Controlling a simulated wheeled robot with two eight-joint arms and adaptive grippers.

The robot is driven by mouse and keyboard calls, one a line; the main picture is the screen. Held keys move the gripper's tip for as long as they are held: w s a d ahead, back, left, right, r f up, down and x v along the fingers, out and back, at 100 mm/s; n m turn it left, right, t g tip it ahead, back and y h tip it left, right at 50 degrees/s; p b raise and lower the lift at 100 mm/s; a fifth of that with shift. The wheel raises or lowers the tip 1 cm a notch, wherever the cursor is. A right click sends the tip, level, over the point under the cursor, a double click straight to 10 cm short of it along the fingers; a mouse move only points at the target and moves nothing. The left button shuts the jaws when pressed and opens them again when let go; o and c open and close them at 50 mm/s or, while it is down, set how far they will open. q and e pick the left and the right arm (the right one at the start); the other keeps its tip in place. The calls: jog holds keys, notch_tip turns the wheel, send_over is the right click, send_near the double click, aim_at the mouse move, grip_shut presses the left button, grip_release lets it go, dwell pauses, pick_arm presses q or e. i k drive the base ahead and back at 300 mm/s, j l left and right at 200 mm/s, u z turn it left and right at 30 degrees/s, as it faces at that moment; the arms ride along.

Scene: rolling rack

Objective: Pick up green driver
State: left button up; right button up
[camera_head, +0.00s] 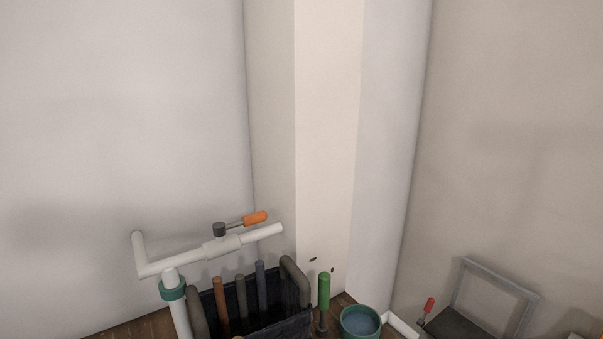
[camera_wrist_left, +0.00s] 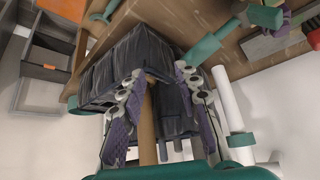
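The green driver (camera_head: 323,291) stands upright in the head view, its green handle on top and its dark shaft below. It is just right of the black tool bag (camera_head: 279,328) and left of a teal cup (camera_head: 360,321). My left gripper (camera_wrist_left: 161,73) shows only in the left wrist view. Its two purple-padded fingers are spread apart, with a brown stick-like part (camera_wrist_left: 148,125) seen between them, nearer the left finger, and the dark bag (camera_wrist_left: 115,72) behind. I cannot identify the green driver in the wrist view.
A white pipe frame (camera_head: 205,257) carrying an orange-handled tool (camera_head: 255,218) stands left of and behind the bag. Several handles rise from the bag. A grey frame (camera_head: 500,287) and a red-handled tool (camera_head: 428,305) are at right. Walls close off the back.

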aim_at(324, 278)
jog(key=i+l, duration=0.1)
jog(key=l, duration=0.3)
jog(key=i+l, duration=0.15)
jog(key=l, duration=0.25)
jog(key=i+l, duration=0.1)
jog(key=l, duration=0.3)
jog(key=i+l, duration=0.1)
jog(key=l, duration=0.3)
